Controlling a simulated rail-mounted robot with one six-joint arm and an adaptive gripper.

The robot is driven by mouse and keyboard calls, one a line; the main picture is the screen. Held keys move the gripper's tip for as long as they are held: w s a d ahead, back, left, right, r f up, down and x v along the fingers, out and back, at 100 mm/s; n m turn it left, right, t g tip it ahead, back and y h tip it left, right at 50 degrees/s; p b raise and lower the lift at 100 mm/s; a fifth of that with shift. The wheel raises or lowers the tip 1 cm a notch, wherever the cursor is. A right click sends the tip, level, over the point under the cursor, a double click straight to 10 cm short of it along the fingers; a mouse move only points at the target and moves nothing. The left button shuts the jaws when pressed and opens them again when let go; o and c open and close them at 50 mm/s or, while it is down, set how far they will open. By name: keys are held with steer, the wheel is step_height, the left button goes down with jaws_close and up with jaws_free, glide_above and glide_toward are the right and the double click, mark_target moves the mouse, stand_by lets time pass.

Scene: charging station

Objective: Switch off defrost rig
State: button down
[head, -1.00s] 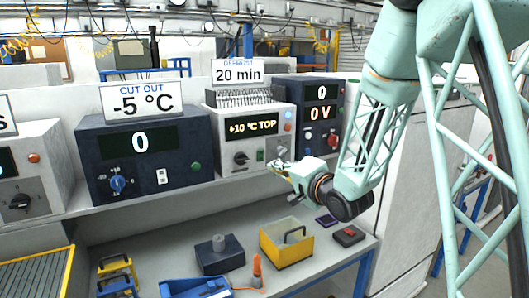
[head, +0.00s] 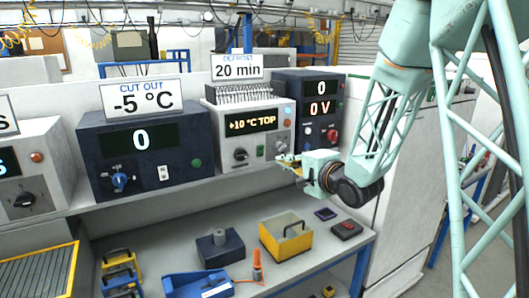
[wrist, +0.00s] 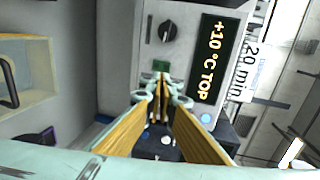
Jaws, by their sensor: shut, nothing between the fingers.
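The defrost rig (head: 222,117) is a pale box on the shelf under a "DEFROST 20 min" sign (head: 237,67). Its lit display (head: 252,124) reads "+10 °C TOP". A black knob (head: 240,154) and a small green switch (head: 260,151) sit below the display. In the wrist view the knob (wrist: 168,31), the green switch (wrist: 160,65) and a blue button (wrist: 206,118) show. My gripper (head: 281,159) is in front of the rig's lower right. Its fingers (wrist: 161,82) are shut and empty, with tips just beside the green switch in the picture; contact cannot be told.
A dark "0 V" unit (head: 319,88) stands right of the rig, close to my gripper. A dark "CUT OUT" unit (head: 100,140) stands on the left. A yellow bin (head: 283,246) and a dark box (head: 220,252) sit on the bench below.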

glide_toward(260, 149)
steer(key=x, duration=0.2)
steer(key=b+x, duration=0.1)
steer(key=x, duration=0.1)
steer(key=shift+w+a+f, duration=0.1)
steer(key=shift+w+f, duration=0.1)
steer(key=shift+f, duration=0.25)
steer(key=shift+w+a+r, duration=0.1)
steer(key=shift+w+a, duration=0.1)
steer(key=shift+w, duration=0.25)
steer(key=shift+w+a+r, duration=0.1)
steer(key=shift+w+a, duration=0.15)
steer(key=shift+w, duration=0.15)
steer(key=shift+a+r, duration=0.1)
steer(key=shift+a, duration=0.05)
